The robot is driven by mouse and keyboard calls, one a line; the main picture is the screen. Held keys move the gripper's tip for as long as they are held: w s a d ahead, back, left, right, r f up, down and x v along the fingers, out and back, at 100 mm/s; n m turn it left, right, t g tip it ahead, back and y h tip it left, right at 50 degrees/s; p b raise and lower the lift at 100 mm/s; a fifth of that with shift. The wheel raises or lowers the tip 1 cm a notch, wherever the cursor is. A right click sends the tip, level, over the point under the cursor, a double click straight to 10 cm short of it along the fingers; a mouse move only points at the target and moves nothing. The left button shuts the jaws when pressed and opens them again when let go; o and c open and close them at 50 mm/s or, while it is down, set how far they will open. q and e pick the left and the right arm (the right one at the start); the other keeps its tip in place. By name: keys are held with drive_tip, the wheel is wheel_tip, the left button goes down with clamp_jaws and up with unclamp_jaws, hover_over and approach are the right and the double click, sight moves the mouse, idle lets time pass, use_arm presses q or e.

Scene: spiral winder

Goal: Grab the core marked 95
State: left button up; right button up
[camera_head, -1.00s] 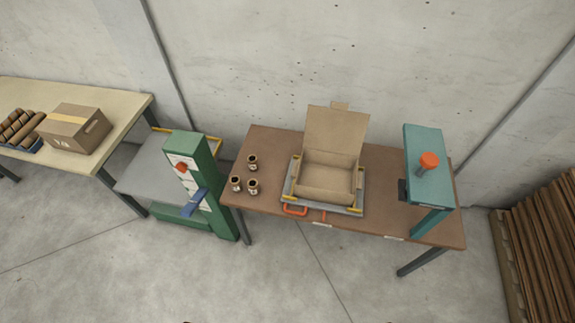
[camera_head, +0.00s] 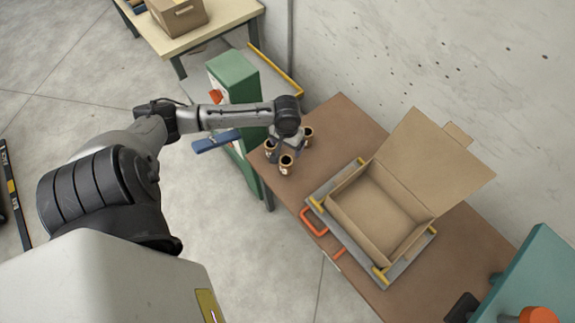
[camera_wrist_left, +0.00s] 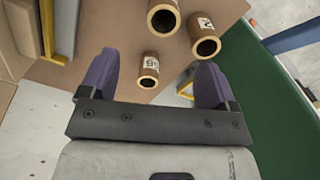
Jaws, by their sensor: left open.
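My left gripper (camera_head: 287,140) is open above three brown tube cores near the left end of the brown table. In the left wrist view its two purple fingers (camera_wrist_left: 155,75) stand apart. Between them shows a core (camera_wrist_left: 149,72) with a white label that seems to read 95. A second core (camera_wrist_left: 206,43) has a label partly readable as starting with 2. In the head view the cores stand at the table's left end: one toward the wall (camera_head: 308,133), one at left (camera_head: 270,148), one nearer (camera_head: 287,164).
An open cardboard box (camera_head: 375,215) sits on a grey tray to the right of the cores. A green machine (camera_head: 236,80) with a blue lever stands left of the table. A teal press (camera_head: 530,270) is at the right end. A closed box (camera_head: 178,15) lies on the far table.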

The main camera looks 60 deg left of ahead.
sight(286, 160)
use_arm(q)
drive_tip(key=f, duration=0.2)
drive_tip(key=f+b, duration=0.1)
drive_tip(key=f, duration=0.4)
drive_tip(key=shift+a+f, duration=0.3)
drive_tip(key=shift+a, duration=0.05)
drive_tip(key=shift+f+b, duration=0.7)
drive_tip(key=shift+f, duration=2.45)
drive_tip(key=c, duration=1)
drive_tip(key=shift+r, duration=0.1)
